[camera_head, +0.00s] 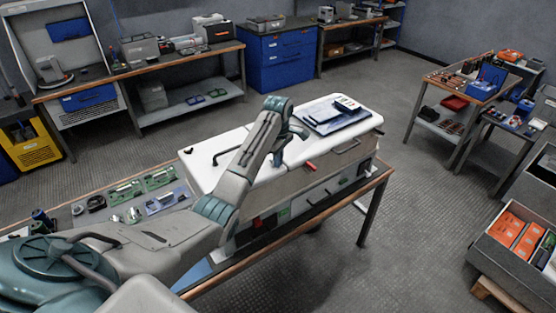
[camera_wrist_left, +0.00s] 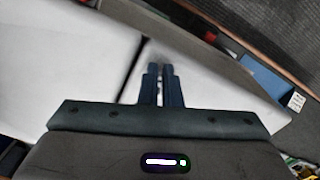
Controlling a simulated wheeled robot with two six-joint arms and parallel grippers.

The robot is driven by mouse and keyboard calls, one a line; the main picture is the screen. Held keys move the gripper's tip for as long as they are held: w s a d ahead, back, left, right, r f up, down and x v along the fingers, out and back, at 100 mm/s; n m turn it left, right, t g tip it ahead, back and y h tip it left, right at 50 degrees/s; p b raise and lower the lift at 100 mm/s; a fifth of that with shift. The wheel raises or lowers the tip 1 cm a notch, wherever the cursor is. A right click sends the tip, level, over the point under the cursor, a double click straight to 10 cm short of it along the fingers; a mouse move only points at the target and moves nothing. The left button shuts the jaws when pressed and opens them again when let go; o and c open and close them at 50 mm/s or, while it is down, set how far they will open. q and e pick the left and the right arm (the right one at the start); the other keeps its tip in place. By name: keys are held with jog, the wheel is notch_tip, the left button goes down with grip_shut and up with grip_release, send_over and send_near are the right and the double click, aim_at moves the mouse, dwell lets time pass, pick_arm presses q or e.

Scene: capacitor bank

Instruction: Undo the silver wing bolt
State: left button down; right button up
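The white-topped cabinet (camera_head: 205,175) lies on a workbench below my left arm. I cannot make out a silver wing bolt in either view; it may be hidden by the gripper or too small to see. My left gripper (camera_head: 284,150) is over the middle of the white top, pointing down. My right gripper is not in view.
A black handle (camera_head: 226,156) stands left of the gripper, and a red part (camera_head: 310,166) is at the front edge. Circuit boards (camera_head: 160,178) lie on the bench at left.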

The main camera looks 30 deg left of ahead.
pick_arm(q)
jog(key=n, duration=0.6)
jog(key=shift+w+a+n, duration=0.25)
jog(key=shift+w+n, duration=0.05)
jog(key=shift+w, duration=0.1)
jog(key=n, duration=0.4)
jog(key=shift+w+a+f, duration=0.1)
jog(key=shift+a+f, duration=0.05)
jog(key=shift+f, duration=0.05)
jog(key=shift+f+n, duration=0.1)
jog(key=shift+n, duration=0.5)
jog(key=shift+f, duration=0.1)
jog(key=c, duration=1.6)
grip_release()
jog(key=shift+o, duration=0.3)
jog(key=shift+a, duration=0.2)
jog(key=shift+r, duration=0.2)
